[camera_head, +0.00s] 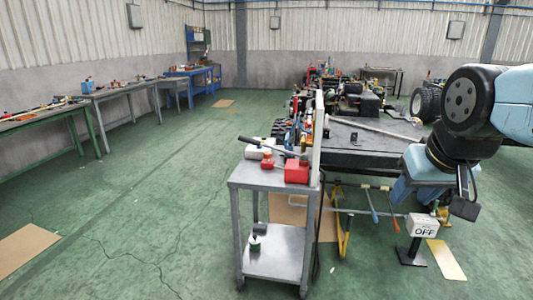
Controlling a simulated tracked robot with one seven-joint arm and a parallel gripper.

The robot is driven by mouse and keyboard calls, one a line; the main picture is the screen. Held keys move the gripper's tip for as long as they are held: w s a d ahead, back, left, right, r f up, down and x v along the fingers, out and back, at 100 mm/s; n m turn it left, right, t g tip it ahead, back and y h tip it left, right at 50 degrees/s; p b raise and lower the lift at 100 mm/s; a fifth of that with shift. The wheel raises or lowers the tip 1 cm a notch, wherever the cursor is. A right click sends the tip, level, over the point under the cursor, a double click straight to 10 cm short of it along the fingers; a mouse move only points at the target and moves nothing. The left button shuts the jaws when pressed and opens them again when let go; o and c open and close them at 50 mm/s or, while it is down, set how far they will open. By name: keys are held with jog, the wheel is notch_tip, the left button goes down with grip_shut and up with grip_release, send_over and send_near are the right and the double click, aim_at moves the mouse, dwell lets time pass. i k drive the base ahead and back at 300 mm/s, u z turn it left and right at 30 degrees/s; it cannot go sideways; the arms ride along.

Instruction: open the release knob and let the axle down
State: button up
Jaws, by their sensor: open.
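My gripper (464,196) is a black tool at the end of my blue and black arm, at the right of the view. It hangs open and empty, pointing down above and to the right of a white box marked OFF (422,226). The box stands on a black post with a flat foot. I cannot make out a release knob. A thin horizontal rod (375,212) runs low near the front of a dark chassis frame (370,145), but I cannot tell whether it belongs to the axle. My arm hides the chassis's right end.
A grey two-shelf cart (275,180) with a red toolbox (297,171) stands left of the chassis. Workbenches (120,90) line the left wall. The green floor at left is mostly clear.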

aim_at(268, 155)
jog(key=u, duration=0.05)
jog(key=i, duration=1)
jog(key=z, duration=0.05)
